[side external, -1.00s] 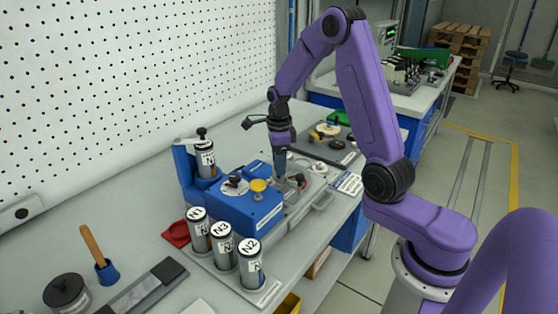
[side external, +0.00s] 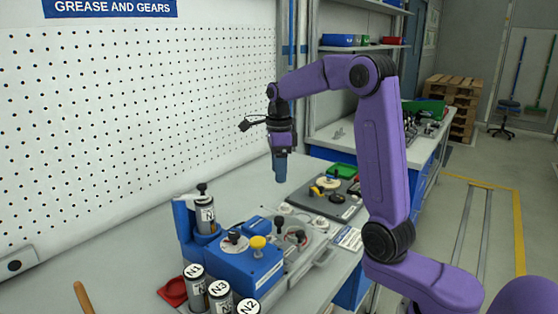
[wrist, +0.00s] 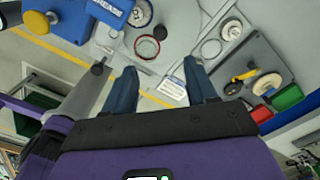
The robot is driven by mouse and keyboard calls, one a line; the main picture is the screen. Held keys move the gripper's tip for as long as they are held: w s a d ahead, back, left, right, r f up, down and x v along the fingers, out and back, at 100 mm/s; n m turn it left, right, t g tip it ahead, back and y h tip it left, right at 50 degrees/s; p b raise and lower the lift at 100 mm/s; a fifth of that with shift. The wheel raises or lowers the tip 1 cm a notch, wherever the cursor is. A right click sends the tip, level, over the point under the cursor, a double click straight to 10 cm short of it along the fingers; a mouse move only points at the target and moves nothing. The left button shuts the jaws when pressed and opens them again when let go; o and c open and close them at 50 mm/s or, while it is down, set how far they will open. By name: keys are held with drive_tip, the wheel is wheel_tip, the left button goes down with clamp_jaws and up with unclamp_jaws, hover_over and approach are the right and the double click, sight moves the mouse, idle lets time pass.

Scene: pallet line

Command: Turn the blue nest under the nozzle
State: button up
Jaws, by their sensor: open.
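My gripper (side external: 280,170) hangs in the side view, fingers down, above and behind the greasing station, with nothing between its fingers. In the wrist view its two dark blue fingers (wrist: 165,90) are apart and empty. The blue station housing (side external: 238,262) carries a yellow knob (side external: 258,243) and a white dial with a black knob (side external: 234,238). Beside it a grey plate (side external: 305,254) holds round seats and dark-knobbed parts; a red-rimmed seat (wrist: 147,47) shows in the wrist view. I cannot tell which part is the blue nest, nor make out the nozzle.
A labelled canister (side external: 205,215) stands in the blue holder at the station's left. More canisters (side external: 194,288) stand in front, near a red dish (side external: 172,292). A dark tray (side external: 325,200) with gear parts and a green bin (side external: 342,171) lies behind. Bench space left of my gripper is clear.

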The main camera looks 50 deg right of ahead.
drive_tip(key=shift+r, duration=1.15)
drive_tip(key=shift+a, duration=0.1)
